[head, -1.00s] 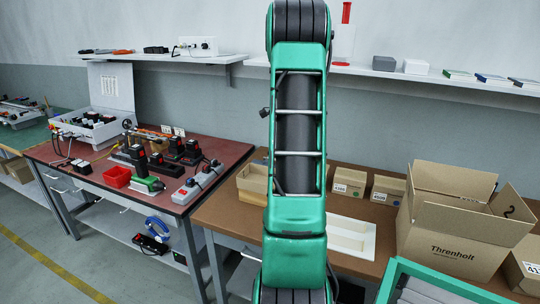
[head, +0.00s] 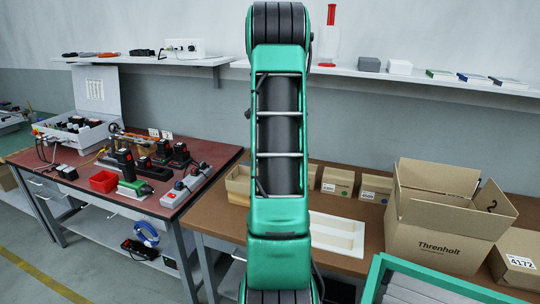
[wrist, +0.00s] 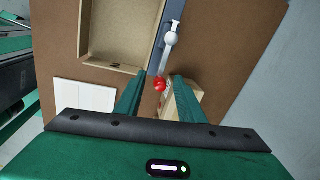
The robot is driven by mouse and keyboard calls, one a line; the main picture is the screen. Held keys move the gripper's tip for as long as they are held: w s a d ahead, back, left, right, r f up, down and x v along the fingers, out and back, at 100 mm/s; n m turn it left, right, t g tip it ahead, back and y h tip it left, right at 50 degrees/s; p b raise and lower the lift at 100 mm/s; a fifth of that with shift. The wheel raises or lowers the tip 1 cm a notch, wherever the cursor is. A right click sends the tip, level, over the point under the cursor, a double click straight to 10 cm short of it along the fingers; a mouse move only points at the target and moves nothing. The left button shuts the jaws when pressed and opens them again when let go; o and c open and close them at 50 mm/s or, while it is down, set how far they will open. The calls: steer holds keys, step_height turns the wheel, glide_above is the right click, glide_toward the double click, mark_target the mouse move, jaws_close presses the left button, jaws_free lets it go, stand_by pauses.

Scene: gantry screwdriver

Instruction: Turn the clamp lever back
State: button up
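In the wrist view a clamp lever (wrist: 166,60) runs as a pale metal bar from a white round part down to a red knob (wrist: 160,84). It lies along a blue-grey rail (wrist: 155,58). My gripper (wrist: 159,78) is open, and the red knob shows between its two green fingertips. I cannot tell whether either finger touches the knob. In the head view my own arm fills the middle, and the lever and gripper are hidden.
In the wrist view an open cardboard box (wrist: 92,62) and a white plate (wrist: 70,95) lie left of the fingers. A small wooden box (wrist: 170,106) is by the right finger. In the head view a large carton (head: 430,246) stands on the brown bench (head: 205,222).

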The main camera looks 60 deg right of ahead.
step_height(320, 180, up, 11)
steer(key=a, duration=0.1)
steer(key=shift+s+a+f, duration=0.15)
steer(key=shift+s+a, duration=0.05)
steer(key=shift+a, duration=0.15)
stand_by(0.6)
